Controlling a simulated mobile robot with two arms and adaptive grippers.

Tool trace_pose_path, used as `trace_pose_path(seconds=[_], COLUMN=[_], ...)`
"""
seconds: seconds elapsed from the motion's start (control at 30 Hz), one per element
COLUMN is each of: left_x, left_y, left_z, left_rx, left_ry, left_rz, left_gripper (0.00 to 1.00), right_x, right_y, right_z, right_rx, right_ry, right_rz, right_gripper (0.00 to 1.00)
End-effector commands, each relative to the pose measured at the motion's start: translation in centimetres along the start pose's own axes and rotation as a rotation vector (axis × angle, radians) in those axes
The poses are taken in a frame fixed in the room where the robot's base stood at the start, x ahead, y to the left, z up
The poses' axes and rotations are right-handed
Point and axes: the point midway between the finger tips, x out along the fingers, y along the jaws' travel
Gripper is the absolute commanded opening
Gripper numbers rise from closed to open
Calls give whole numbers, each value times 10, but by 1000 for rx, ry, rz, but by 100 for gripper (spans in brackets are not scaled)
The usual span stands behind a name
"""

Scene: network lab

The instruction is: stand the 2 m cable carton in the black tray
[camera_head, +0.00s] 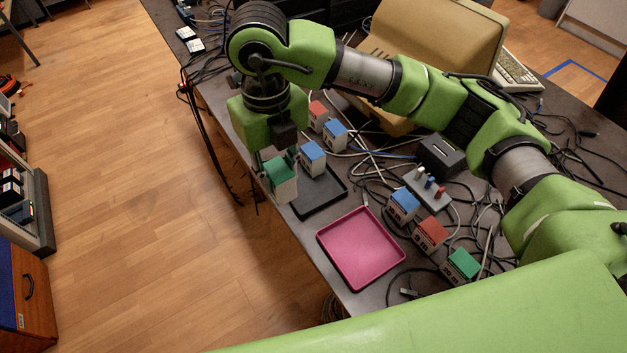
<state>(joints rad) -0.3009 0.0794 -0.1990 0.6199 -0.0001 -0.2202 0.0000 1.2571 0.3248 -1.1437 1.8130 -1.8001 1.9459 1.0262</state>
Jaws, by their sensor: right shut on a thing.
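A small white carton with a green top (281,184) is in my right gripper (287,158), upright or nearly so, at the left edge of the black tray (322,200). The fingers are shut on it and partly hidden by the gripper body. I cannot tell whether its base touches the tray. A blue-topped carton (312,161) stands upright at the back of the black tray, seemingly inside it. The length labels are too small to read, so I cannot tell which carton is the 2 m one by print. My left gripper is not in view.
A pink tray (360,248) lies empty in front. Blue (403,206), red (430,235) and green (461,266) cartons stand to its right. More cartons (335,135) stand behind the black tray. Loose cables, a dark box (440,156) and a beige computer (440,40) crowd the table.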

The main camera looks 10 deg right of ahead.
Motion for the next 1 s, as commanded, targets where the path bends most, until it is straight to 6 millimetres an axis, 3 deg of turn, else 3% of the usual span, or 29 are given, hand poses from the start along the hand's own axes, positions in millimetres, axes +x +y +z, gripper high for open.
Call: trace_pose_path(seconds=[0.37, 0.5, 0.63, 0.87, 1.0], left_x=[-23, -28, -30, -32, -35], left_y=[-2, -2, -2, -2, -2], left_z=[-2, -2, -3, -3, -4], left_rx=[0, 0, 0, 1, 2], left_ry=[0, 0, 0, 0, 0], left_rz=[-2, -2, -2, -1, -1], left_gripper=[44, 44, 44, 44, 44], right_x=[35, 62, 80, 93, 111], right_y=[-84, -107, -120, -130, -134], right_z=[14, 18, 21, 23, 24], right_rx=[14, 10, 7, 7, 5], right_ry=[5, 5, 3, 2, 5], right_rz=[0, -1, -2, 0, 1], right_gripper=[3, 3, 3, 3, 3])
